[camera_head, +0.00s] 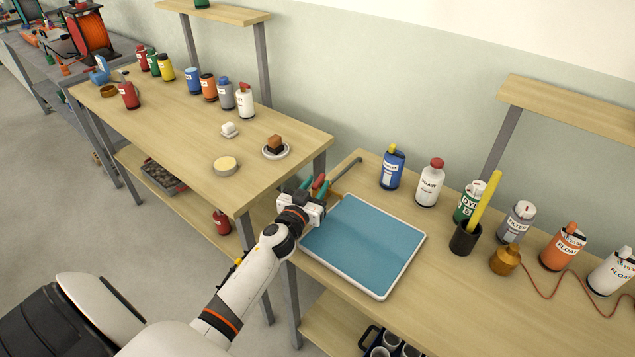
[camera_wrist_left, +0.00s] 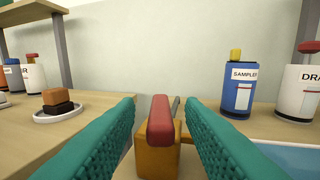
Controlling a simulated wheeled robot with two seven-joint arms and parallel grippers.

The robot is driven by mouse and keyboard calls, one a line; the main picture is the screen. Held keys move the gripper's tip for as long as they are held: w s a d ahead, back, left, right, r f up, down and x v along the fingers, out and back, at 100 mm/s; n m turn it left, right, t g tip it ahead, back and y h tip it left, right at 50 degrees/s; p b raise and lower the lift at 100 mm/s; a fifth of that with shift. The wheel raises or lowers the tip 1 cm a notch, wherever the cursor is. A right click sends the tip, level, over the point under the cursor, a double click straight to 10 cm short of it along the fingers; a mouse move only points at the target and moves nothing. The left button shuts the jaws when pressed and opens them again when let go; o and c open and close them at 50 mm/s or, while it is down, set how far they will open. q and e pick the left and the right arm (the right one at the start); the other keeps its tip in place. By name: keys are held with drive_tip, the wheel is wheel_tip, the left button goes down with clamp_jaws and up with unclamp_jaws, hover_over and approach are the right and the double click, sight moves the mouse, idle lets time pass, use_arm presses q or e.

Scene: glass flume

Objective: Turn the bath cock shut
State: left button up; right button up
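The bath (camera_head: 362,245) is a shallow white-rimmed tray with a blue surface on the right bench. The bath cock shows in the left wrist view as a brass body (camera_wrist_left: 158,160) with a red handle (camera_wrist_left: 160,120) on top, its end towards the camera. In the head view the red handle (camera_head: 318,182) is partly hidden by my gripper. A grey pipe (camera_head: 347,167) runs behind it. My left gripper (camera_head: 319,187) is open, its teal fingers either side of the red handle, with gaps visible on both sides. My right gripper is not in view.
A blue bottle (camera_head: 392,167) and a white bottle (camera_head: 430,183) stand behind the bath. A black cup (camera_head: 465,238) with a yellow stick stands to its right. The left bench (camera_head: 180,120) holds several bottles and a saucer (camera_head: 276,152) with brown blocks.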

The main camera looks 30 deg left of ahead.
use_arm(q)
drive_tip(key=shift+w+a, duration=0.1)
drive_tip(key=shift+w, duration=0.5)
clamp_jaws()
drive_tip(key=n+g+y+b, duration=0.1)
drive_tip(key=n+y+b, duration=0.1)
drive_tip(key=y+b, duration=0.1)
drive_tip(key=d+n+g+y+b, duration=0.1)
drive_tip(key=n+y+b, duration=0.1)
drive_tip(key=y+b, duration=0.1)
drive_tip(key=shift+w+d+f+b, duration=0.1)
drive_tip(key=shift+w+f+b, duration=0.1)
drive_tip(key=shift+b, duration=0.7)
drive_tip(key=shift+r+n+g+y+b, duration=0.3)
drive_tip(key=shift+y+b, duration=0.1)
drive_tip(key=shift+b, duration=0.15)
